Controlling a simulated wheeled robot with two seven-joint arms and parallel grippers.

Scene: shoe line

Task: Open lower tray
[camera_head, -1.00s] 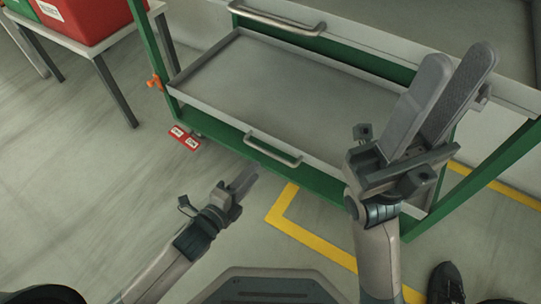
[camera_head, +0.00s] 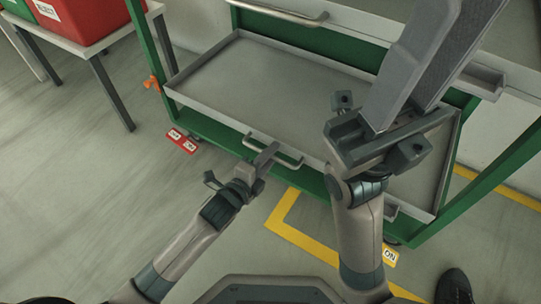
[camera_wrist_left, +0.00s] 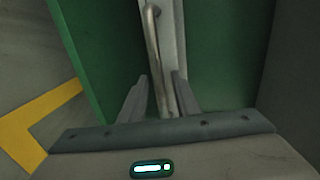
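The lower tray (camera_head: 300,85) is a wide, shallow grey tray in a green-framed trolley, its interior visible from above. Its pale bar handle (camera_head: 287,157) is on its near front side. My left gripper (camera_head: 268,153) is at this handle. In the left wrist view the handle (camera_wrist_left: 154,50) runs between the two spread fingers of my left gripper (camera_wrist_left: 158,90), with gaps visible beside it. My right gripper (camera_head: 440,50) is raised in front of the trolley's right part, empty, its fingers apart. It hides part of the tray's right side.
An upper handle (camera_head: 280,14) is on the trolley level above. A red bin (camera_head: 85,18) stands on a white table (camera_head: 110,38) at the upper left. Yellow floor tape (camera_head: 300,237) and a dark shoe (camera_head: 454,287) are near the trolley.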

